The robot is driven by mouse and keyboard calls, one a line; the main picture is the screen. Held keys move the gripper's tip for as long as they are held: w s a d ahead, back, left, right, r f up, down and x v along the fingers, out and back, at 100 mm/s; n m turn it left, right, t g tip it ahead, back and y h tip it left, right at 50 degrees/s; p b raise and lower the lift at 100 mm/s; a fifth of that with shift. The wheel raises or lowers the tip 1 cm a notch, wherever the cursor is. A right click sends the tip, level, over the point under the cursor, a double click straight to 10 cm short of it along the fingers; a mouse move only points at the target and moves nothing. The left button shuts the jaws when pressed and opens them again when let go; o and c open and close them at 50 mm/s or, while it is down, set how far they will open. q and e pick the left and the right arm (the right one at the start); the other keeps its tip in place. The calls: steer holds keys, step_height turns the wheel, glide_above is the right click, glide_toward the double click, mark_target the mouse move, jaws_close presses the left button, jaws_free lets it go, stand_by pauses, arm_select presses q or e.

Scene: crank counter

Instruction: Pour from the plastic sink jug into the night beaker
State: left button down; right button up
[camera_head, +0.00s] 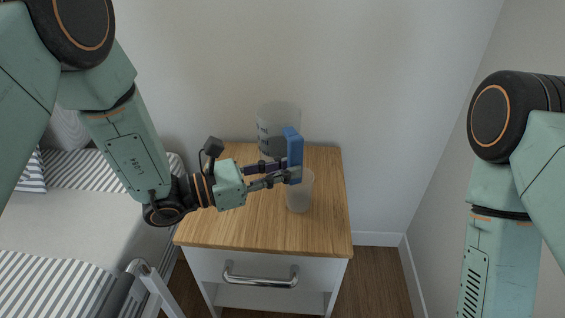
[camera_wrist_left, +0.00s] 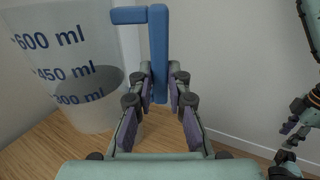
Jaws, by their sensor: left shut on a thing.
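The plastic jug (camera_head: 278,122) is clear with a blue handle (camera_head: 294,146) and stands upright over the back of the wooden top. I cannot tell whether its base touches the wood. In the left wrist view the jug (camera_wrist_left: 70,65) shows ml marks and a liquid line near 300 ml. My left gripper (camera_head: 290,174) is shut on the blue handle, which also shows between its fingers in the wrist view (camera_wrist_left: 159,50). The frosted beaker (camera_head: 299,194) stands upright on the wood, partly behind the left fingers. My right gripper (camera_wrist_left: 289,140) shows small at the wrist view's right edge, its jaws unclear.
The nightstand (camera_head: 225,232) has a bare front wooden surface and a metal drawer handle (camera_head: 261,276). A striped bed (camera_head: 80,215) with a metal rail (camera_head: 150,285) lies at the left. Walls stand behind and at the right. Open floor lies right of the nightstand.

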arm_select(q)
steer(key=y+p, duration=0.1)
steer(key=s+g+y+p, duration=0.1)
steer(key=p, duration=0.1)
steer(key=shift+a+f, duration=0.3)
steer(key=shift+f, duration=0.1)
steer(key=shift+s, duration=0.1)
stand_by(0.4)
steer(key=w+d+t+b, duration=0.2)
steer(key=w, duration=0.1)
steer(key=shift+w+d+r+n+t+y, duration=0.1)
steer(key=shift+w+n+t+y, duration=0.1)
steer(key=shift+n+t+y, duration=0.1)
steer(key=shift+w+d+r+n+t+y+b, duration=0.1)
steer(key=shift+w+d+n+t+y+b, duration=0.2)
steer(key=shift+w+t, duration=0.4)
steer(key=shift+w+d+r+n+t+y+b, duration=0.15)
steer(key=shift+w+d+t+y, duration=0.2)
steer(key=shift+w+t, duration=0.3)
steer(key=shift+w+d+r+n+t+y+b, duration=0.15)
steer(key=shift+w+d+n+t, duration=0.2)
steer(key=shift+w+t, duration=0.35)
